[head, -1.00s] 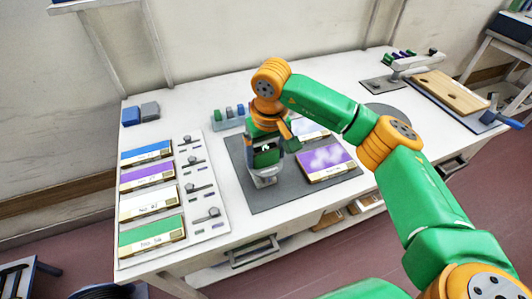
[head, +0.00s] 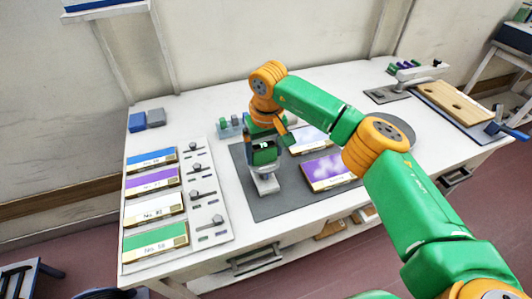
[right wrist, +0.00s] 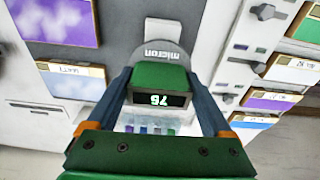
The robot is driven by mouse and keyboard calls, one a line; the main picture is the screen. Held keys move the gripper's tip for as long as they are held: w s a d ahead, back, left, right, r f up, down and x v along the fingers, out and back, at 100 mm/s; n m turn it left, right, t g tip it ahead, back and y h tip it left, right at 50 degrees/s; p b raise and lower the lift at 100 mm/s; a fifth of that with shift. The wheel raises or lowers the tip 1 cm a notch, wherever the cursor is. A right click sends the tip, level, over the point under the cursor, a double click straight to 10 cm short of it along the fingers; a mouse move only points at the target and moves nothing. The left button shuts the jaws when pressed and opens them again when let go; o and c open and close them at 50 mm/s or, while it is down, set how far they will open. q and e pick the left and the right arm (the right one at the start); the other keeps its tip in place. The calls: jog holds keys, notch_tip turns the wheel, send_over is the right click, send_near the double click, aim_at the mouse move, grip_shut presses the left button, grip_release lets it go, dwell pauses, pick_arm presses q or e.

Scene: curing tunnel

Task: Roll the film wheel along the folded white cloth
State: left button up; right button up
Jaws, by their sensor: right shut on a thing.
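I see no part that I can surely name a film wheel or a folded white cloth. My right gripper (head: 264,146) is over the dark grey mat (head: 262,207) on the white table. It is shut on a green gauge (right wrist: 160,79) with a small lit number display. A grey rounded part marked "micron" (right wrist: 165,53) lies just beyond the gauge, with a pale block-like foot (right wrist: 165,28) behind it. The foot shows below the gripper in the head view (head: 267,185). My left gripper is out of view.
A purple panel (head: 328,171) and a pale panel lie on the mat's right. A small rack (head: 230,128) stands behind the gripper. A wooden board (head: 453,99) lies at far right.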

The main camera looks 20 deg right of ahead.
aim_at(270, 171)
jog(key=shift+w+p, duration=0.45)
jog(key=shift+w, duration=0.85)
jog(key=shift+r+p, duration=0.95)
jog(key=shift+r, duration=0.1)
jog(key=shift+s+d, duration=0.1)
jog(key=shift+s, duration=3.15)
jog(key=shift+f+b, duration=1.05)
jog(key=shift+b, duration=0.15)
